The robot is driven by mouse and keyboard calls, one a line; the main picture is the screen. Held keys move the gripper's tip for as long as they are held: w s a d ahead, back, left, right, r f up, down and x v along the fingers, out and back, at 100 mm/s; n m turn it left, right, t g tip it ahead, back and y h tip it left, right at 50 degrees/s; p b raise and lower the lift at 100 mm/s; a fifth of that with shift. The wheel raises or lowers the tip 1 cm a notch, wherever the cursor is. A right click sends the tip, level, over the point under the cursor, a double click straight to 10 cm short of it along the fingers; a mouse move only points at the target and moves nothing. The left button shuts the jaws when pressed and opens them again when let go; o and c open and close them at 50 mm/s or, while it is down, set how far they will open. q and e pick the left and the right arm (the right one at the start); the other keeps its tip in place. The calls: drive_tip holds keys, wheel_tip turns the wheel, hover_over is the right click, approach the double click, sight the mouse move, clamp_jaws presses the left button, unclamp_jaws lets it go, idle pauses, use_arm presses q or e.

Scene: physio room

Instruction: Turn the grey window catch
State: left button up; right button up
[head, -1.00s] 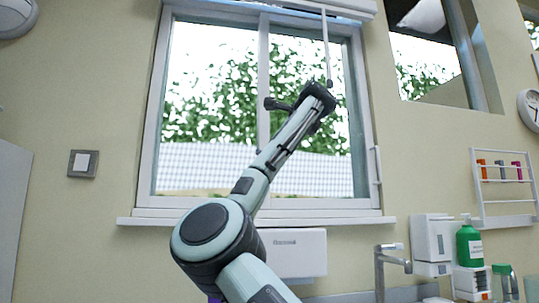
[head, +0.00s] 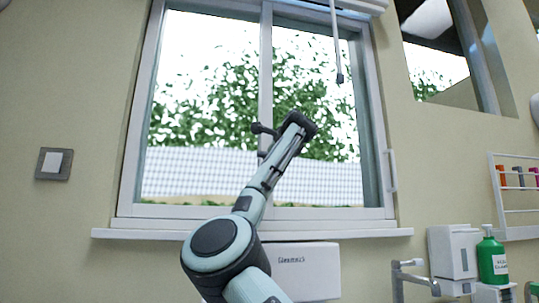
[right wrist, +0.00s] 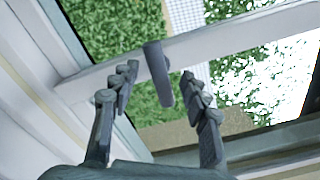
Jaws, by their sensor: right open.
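The grey window catch (right wrist: 157,75) is a short rounded bar on the white middle frame bar of the window in the right wrist view. It shows between the two fingertips of my right gripper (right wrist: 160,80), which is open. No clear contact shows, and I cannot tell how deep the catch lies between the fingers. In the head view, my right gripper (head: 267,130) is a small dark shape in front of the middle bar, partly hidden by my arm. My left gripper is not in view.
The white window (head: 378,130) has a projecting sill (head: 370,233). A cord (head: 338,60) hangs at its upper right. A white dispenser (head: 320,265) sits below the sill; a tap (head: 400,275) and green bottle (head: 492,258) stand at the lower right.

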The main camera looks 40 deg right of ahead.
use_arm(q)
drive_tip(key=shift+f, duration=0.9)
use_arm(e)
drive_tip(key=shift+x, duration=1.3)
